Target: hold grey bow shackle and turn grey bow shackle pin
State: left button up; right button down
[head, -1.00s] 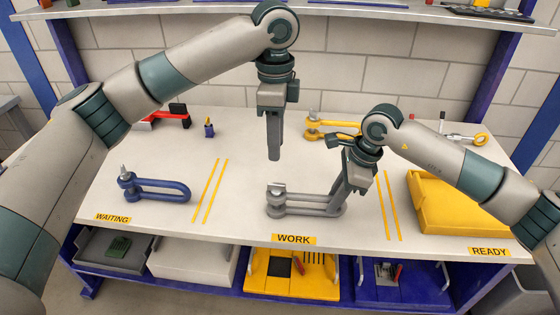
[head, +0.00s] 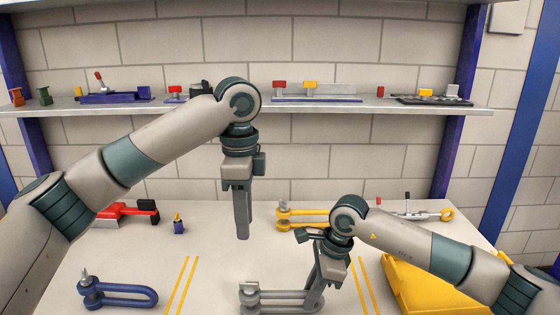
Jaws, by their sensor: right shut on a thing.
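The grey bow shackle (head: 275,306) lies on the table at the bottom middle of the head view, its lower part cut off by the picture edge. Its grey pin (head: 249,287) stands at the shackle's left end. My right gripper (head: 313,300) is shut on the shackle's right, rounded end. My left gripper (head: 243,236) points down above and behind the pin, apart from it. Its fingers appear as one narrow bar, so I cannot tell whether they are open or shut.
A blue shackle (head: 122,294) lies at left, a yellow shackle (head: 296,221) behind my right gripper. A yellow tray (head: 408,290) is at right. A red tool (head: 122,214) and a small blue-yellow item (head: 178,226) stand at the back. A shelf (head: 230,107) with parts runs above.

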pick_arm(q)
jog(key=shift+r, duration=1.35)
pick_arm(e)
jog(key=c, duration=1.6)
grip_release()
jog(key=shift+o, duration=0.2)
jog(key=v, duration=1.2)
jog(key=shift+r, duration=0.15)
